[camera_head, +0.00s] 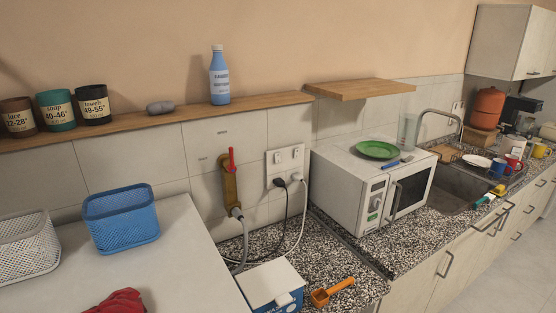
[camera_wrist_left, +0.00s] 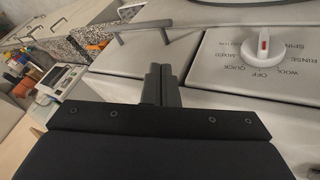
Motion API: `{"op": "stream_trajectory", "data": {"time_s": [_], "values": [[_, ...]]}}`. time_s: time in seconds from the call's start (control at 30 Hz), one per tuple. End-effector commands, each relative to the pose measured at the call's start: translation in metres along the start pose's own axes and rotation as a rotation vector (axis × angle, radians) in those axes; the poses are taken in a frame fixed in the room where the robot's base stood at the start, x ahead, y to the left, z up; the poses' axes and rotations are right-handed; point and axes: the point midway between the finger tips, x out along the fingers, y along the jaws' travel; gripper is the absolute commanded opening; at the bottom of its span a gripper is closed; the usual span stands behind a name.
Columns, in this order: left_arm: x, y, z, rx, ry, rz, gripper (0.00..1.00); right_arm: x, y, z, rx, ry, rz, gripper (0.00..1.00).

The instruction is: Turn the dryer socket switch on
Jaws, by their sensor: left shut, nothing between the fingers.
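A white double socket plate (camera_head: 286,166) is on the tiled wall left of the microwave, with small switches along its upper part. A black plug (camera_head: 279,182) sits in its left outlet and a white plug (camera_head: 295,179) in its right one. Their cords hang down to the counter. The switch positions and any labels are too small to read. My left gripper (camera_wrist_left: 160,72) shows in the left wrist view, shut and empty, in front of a light appliance front with a dial (camera_wrist_left: 264,43). Neither gripper shows in the head view, and the socket is not visible in the wrist view.
A red-handled valve (camera_head: 231,165) with a hose is left of the socket. A white-and-blue box (camera_head: 270,285) and an orange scoop (camera_head: 332,292) are on the speckled counter below. The microwave (camera_head: 365,188) stands close at right. A wooden shelf (camera_head: 150,121) runs above.

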Motion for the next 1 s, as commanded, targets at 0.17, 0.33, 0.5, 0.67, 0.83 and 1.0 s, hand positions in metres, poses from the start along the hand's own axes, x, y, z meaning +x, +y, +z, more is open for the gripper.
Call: {"op": "stream_trajectory", "data": {"time_s": [0.17, 0.33, 0.5, 0.67, 0.83, 1.0], "values": [[0.0000, 0.0000, 0.0000, 0.000, 0.000, 0.000, 0.00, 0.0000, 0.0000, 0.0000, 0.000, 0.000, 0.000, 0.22], [0.0000, 0.0000, 0.0000, 0.000, 0.000, 0.000, 0.00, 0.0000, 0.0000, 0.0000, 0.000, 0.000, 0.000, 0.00], [0.0000, 0.0000, 0.0000, 0.000, 0.000, 0.000, 0.00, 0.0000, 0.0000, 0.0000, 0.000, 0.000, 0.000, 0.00], [0.0000, 0.0000, 0.0000, 0.000, 0.000, 0.000, 0.00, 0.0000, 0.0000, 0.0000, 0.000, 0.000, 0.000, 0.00], [0.0000, 0.0000, 0.0000, 0.000, 0.000, 0.000, 0.00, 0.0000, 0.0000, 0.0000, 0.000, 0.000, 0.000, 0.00], [0.0000, 0.0000, 0.0000, 0.000, 0.000, 0.000, 0.00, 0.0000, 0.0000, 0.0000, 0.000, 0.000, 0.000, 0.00]]}}
